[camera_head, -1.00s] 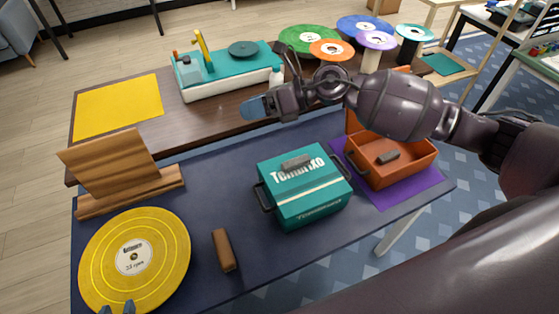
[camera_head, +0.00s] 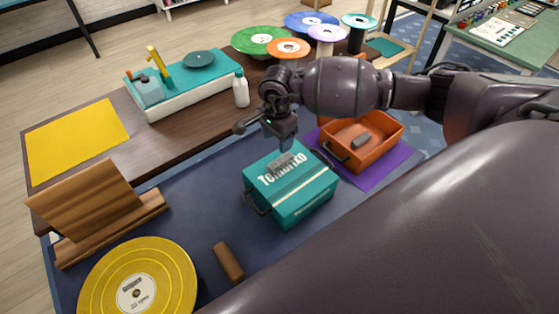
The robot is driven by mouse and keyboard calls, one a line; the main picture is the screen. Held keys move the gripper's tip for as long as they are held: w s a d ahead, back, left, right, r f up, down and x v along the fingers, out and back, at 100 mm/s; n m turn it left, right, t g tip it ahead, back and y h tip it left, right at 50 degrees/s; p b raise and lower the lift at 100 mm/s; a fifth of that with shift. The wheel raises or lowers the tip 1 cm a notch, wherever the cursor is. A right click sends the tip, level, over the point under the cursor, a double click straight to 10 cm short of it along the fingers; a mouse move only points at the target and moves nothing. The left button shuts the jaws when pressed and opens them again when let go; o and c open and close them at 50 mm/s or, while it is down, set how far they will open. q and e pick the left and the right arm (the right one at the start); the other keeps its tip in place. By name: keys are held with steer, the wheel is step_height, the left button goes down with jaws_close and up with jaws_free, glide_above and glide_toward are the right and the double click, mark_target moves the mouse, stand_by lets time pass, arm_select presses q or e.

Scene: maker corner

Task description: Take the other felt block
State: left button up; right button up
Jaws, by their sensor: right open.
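A grey block (camera_head: 283,163), which looks like felt, lies on the lid of the teal box (camera_head: 303,202). Another grey block (camera_head: 361,139) lies inside the open orange box (camera_head: 370,157). A brown block (camera_head: 228,262) lies on the dark blue table top beside the yellow record; I cannot tell if it is felt. My right gripper (camera_head: 284,146) is open, pointing down just above the grey block on the teal box. Its fingers partly overlap that area, so I cannot tell whether they touch the block. My left gripper is out of view.
A yellow record (camera_head: 165,275) and a wooden stand (camera_head: 85,210) are at the left. A purple mat (camera_head: 378,179) lies under the orange box. Behind are a turntable (camera_head: 190,85), a white bottle (camera_head: 241,90) and several coloured discs on stands. My right arm covers the right side.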

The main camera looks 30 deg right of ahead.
mark_target(278, 162)
steer(key=shift+d+f, duration=0.1)
steer(key=shift+f, duration=4.6)
steer(key=c, duration=1)
steer(key=shift+r, duration=0.15)
